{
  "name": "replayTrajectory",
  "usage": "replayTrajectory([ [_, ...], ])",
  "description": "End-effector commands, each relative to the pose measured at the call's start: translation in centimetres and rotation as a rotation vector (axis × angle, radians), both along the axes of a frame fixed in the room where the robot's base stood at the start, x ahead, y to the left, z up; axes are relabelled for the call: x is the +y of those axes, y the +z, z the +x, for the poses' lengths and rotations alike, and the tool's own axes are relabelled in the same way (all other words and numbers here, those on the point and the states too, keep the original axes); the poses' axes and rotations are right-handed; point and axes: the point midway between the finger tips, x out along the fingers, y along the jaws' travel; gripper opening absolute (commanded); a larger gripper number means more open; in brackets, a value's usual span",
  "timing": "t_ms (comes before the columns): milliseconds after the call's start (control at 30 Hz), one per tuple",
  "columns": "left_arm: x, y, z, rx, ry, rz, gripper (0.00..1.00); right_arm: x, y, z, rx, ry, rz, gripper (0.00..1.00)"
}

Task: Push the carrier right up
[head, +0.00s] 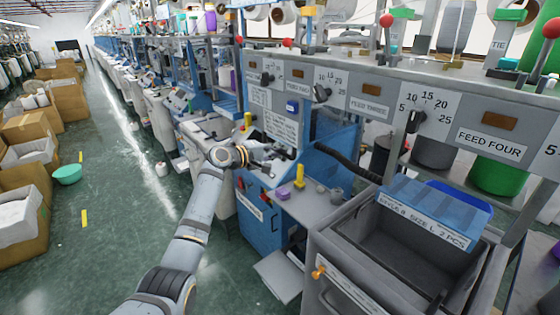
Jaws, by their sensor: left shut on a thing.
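My left gripper (268,162) reaches in over the front of a blue knitting machine (262,222). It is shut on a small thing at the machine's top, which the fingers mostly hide. I cannot make out its shape, and I cannot tell for sure which part is the carrier. A yellow upright piece (299,176) stands on the grey ledge just right of the gripper, and another yellow piece (248,120) shows behind it. My right gripper is not in view.
A grey bin (340,247) with a blue labelled flap stands at the right. A panel with feed dials (428,103) runs above. Cardboard boxes (64,98) line the left side, with a green bowl (67,174) on the floor. The aisle between is mostly clear.

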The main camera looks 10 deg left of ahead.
Motion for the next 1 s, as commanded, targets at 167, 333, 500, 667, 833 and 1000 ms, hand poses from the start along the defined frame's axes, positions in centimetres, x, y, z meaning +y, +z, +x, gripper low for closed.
replayTrajectory([
  [167,0.1,2.2,0.3,-0.004,0.003,0.003,0.0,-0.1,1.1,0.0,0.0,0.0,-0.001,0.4],
  [333,0.1,2.9,0.3,-0.003,0.002,0.002,0.0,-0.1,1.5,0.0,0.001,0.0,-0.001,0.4],
  [500,0.1,3.2,0.4,-0.002,0.003,0.001,0.0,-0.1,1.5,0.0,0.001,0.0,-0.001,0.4],
  [667,0.1,3.3,0.4,-0.005,0.002,0.001,0.0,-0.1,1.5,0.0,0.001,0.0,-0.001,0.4],
  [833,0.1,3.4,0.4,-0.007,0.002,0.0,0.0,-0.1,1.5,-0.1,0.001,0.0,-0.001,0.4],
  [1000,0.1,3.4,0.4,-0.007,0.002,0.0,0.33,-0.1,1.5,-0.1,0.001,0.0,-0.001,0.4],
])
